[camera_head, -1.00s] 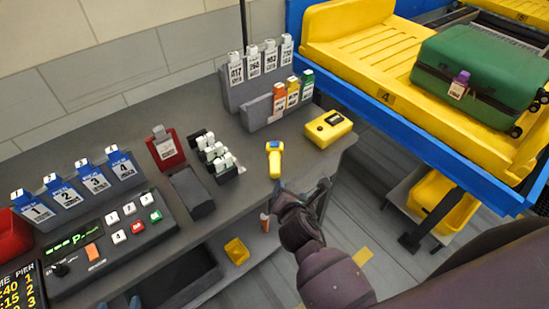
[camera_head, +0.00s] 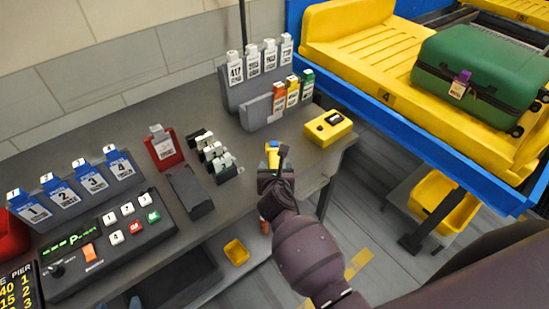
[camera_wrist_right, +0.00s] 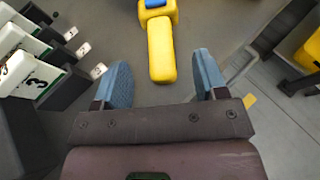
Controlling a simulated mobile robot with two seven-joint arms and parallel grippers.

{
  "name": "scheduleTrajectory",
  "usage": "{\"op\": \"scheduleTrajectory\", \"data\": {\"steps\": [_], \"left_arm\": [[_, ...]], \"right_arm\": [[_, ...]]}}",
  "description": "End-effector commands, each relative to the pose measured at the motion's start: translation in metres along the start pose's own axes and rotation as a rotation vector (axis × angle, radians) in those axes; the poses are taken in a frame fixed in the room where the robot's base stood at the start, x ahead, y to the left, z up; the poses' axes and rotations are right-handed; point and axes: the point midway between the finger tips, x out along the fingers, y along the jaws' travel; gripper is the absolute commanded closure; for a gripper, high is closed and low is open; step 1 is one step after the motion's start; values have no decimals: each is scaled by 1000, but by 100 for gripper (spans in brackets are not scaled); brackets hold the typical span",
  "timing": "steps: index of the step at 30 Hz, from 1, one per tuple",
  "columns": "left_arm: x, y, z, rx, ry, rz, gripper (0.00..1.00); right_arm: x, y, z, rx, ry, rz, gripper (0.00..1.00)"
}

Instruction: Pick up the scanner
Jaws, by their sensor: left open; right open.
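The scanner is yellow with a blue part on its head. It lies on the grey counter (camera_head: 226,196) near the front edge; its top (camera_head: 273,149) shows in the head view, the rest hidden behind my right gripper (camera_head: 274,168). In the right wrist view the scanner's yellow handle (camera_wrist_right: 161,50) points toward my right gripper (camera_wrist_right: 161,78). The two blue fingers are open, with the handle's end ahead of the gap between them and nothing gripped. My left gripper (camera_head: 120,304) shows only as fingertips at the bottom edge of the head view, open and away from the scanner.
A yellow box (camera_head: 328,127) stands right of the scanner. A rack of white tags (camera_head: 217,156) stands to its left, and a grey holder with coloured tags (camera_head: 262,112) behind. A yellow tray with a green suitcase (camera_head: 480,75) is at the right.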

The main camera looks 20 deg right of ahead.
Motion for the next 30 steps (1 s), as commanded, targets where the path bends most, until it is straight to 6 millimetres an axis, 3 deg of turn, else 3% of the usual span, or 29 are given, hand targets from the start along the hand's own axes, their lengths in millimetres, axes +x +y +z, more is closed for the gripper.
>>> {"op": "scheduleTrajectory", "data": {"steps": [10,21,30], "left_arm": [[6,1,12,1,-3,0,34],[7,1,14,2,-5,0,34],[7,1,14,2,-5,0,34]], "right_arm": [[42,2,-11,0,-1,1,34],[49,2,-10,1,0,0,36],[49,1,-10,1,0,0,82]]}}
